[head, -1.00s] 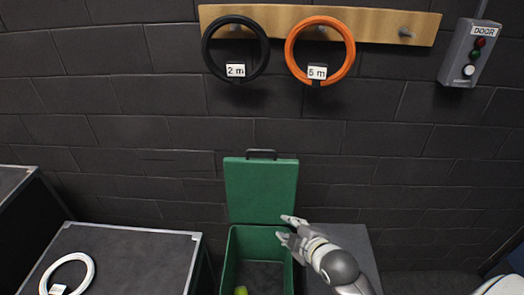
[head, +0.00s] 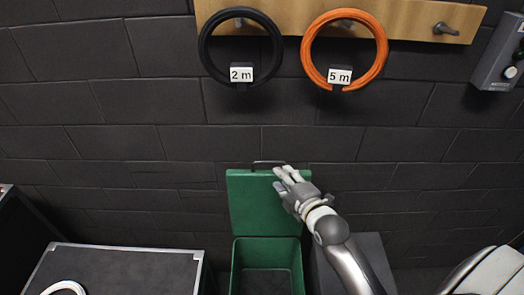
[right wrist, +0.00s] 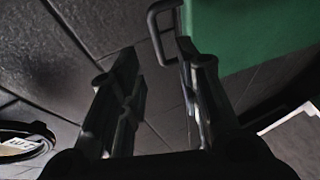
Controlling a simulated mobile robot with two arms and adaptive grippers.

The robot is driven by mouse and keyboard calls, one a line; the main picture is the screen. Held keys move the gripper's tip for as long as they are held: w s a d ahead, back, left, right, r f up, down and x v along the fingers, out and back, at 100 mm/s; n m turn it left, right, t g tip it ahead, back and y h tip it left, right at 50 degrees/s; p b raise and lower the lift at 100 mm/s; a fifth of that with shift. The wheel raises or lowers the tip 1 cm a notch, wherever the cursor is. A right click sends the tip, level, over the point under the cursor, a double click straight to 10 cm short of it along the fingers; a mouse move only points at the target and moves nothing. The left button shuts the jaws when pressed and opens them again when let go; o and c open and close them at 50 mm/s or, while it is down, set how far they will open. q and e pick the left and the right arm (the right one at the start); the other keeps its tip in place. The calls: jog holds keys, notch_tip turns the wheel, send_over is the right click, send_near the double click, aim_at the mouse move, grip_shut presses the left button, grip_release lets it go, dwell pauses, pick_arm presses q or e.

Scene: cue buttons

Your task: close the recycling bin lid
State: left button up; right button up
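The green recycling bin (head: 240,262) stands on the floor against the wall, with its top open. Its green lid (head: 250,205) stands upright behind the opening, with a black handle (head: 265,163) on its top edge. My right gripper (head: 281,180) is in front of the lid's upper right part, close to the handle. In the right wrist view its fingers (right wrist: 160,62) are spread apart and empty. There the handle (right wrist: 157,28) is just beyond the fingertips and the lid (right wrist: 240,35) is at upper right. I cannot tell whether the gripper touches the lid. My left gripper is not in view.
A black case (head: 110,272) with a white coil (head: 65,287) stands left of the bin. A grey box (head: 370,250) stands to its right, under my right arm. Black (head: 205,55) and orange (head: 310,60) cable rings hang on a wooden rack above.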

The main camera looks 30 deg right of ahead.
aim_at(270, 161)
jog(key=shift+p+x, duration=1.05)
jog(key=shift+x, duration=4.1)
jog(key=shift+r, duration=0.15)
jog(key=shift+c, duration=0.5)
grip_shut()
